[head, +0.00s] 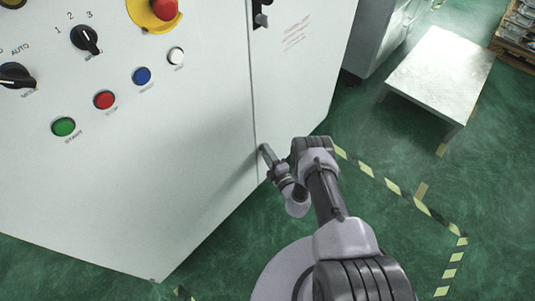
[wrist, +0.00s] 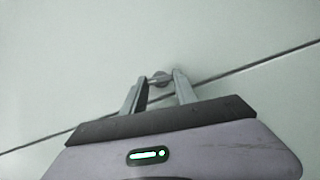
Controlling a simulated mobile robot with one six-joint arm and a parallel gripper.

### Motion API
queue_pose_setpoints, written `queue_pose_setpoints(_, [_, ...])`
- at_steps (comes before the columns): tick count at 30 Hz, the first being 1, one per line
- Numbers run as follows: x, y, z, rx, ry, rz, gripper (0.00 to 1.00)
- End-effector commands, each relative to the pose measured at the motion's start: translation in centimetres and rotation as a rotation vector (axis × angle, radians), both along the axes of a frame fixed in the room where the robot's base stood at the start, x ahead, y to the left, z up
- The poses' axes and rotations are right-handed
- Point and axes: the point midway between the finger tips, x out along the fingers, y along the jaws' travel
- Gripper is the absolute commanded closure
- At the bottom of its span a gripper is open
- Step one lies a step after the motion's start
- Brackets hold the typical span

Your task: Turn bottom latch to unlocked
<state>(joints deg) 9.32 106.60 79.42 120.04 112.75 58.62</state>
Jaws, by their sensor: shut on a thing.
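The bottom latch (wrist: 159,77) is a small metal piece on the pale cabinet, close to the door seam. In the wrist view my gripper (wrist: 158,84) has one finger on each side of it and is shut on it. In the head view my gripper (head: 266,153) meets the cabinet low down at the seam, and the latch is hidden there. How far the latch is turned cannot be made out.
The white cabinet (head: 180,150) carries a control panel with several buttons and knobs. A dark upper latch (head: 262,17) sits higher by the seam. A low metal table (head: 440,75) stands at the right. Green floor with striped tape lies between.

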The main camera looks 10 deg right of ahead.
Motion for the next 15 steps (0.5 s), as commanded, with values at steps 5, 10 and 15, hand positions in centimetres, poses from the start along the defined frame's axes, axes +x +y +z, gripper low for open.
queue_pose_setpoints(5, [-0.04, -0.01, -0.13, -0.069, -0.049, -0.001, 1.00])
queue_pose_setpoints(10, [0.01, 0.00, -0.10, -0.110, -0.081, 0.000, 1.00])
queue_pose_setpoints(15, [-0.01, 0.00, -0.15, -0.130, -0.094, 0.000, 1.00])
